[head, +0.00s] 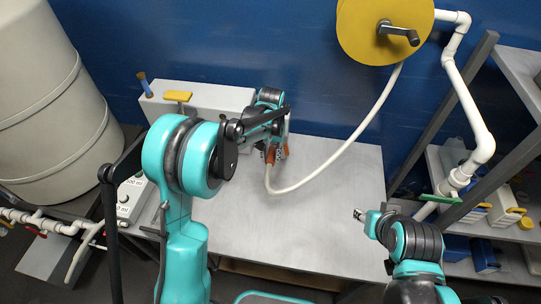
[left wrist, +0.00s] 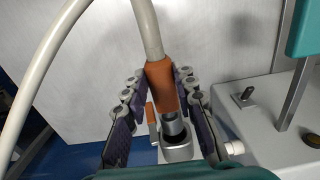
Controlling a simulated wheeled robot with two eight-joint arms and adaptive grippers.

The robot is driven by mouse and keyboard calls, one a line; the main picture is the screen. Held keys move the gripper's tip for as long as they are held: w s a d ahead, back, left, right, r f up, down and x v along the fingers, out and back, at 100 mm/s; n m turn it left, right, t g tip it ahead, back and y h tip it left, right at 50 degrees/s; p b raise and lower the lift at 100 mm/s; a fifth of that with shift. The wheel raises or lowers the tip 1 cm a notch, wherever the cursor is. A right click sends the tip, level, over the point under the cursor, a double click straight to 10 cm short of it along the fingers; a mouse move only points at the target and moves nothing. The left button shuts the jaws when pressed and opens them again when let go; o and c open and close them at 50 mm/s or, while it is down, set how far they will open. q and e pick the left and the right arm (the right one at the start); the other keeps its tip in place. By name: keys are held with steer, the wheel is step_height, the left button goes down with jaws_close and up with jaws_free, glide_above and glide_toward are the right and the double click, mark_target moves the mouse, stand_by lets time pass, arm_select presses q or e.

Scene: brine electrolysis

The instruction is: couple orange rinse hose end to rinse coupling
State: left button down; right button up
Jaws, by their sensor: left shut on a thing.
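The orange rinse hose end (left wrist: 162,85) is between the finger pads of my left gripper (left wrist: 160,92), which is shut on it. Its metal tip points toward a grey metal coupling (left wrist: 180,154), at or just inside the ring-shaped mouth; I cannot tell whether it is seated. A small orange piece (left wrist: 151,115) stands beside the coupling. In the head view my left gripper (head: 276,150) is at the bench's back, beside the white box, with the orange end partly showing; the coupling is hidden there. My right gripper (head: 361,214) is over the bench's right edge, its jaw state unclear.
The cream hose (head: 335,153) loops from the yellow reel (head: 362,32) on the blue wall. A white box (head: 205,105) stands at the bench's back left. The grey bench (head: 275,225) is mostly bare. A large tank (head: 50,90) is left; shelves (head: 520,75) and white pipes are right.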

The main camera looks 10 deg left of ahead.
mark_target(273, 148)
arm_select(q)
steer(key=shift+w+b, duration=0.3)
steer(key=shift+w, duration=2)
stand_by(2.7)
steer(key=c, duration=1.1)
jaws_free()
steer(key=shift+c, duration=0.2)
steer(key=shift+r, duration=0.1)
step_height(273, 148, up, 12)
steer(key=s+a+r+t+b, duration=0.1)
steer(key=s+a+r+t, duration=0.15)
steer(key=s, duration=0.55)
steer(key=s+a+f+t+b, duration=0.1)
steer(key=s+f+t, duration=0.1)
steer(key=s, duration=0.8)
steer(key=s+a+f+t+b, duration=0.1)
steer(key=s+a+f+t, duration=0.1)
steer(key=s, duration=0.8)
step_height(273, 148, down, 2)
steer(key=shift+a+f+t, duration=0.15)
steer(key=shift+a+t, duration=0.05)
steer(key=shift+t, duration=0.25)
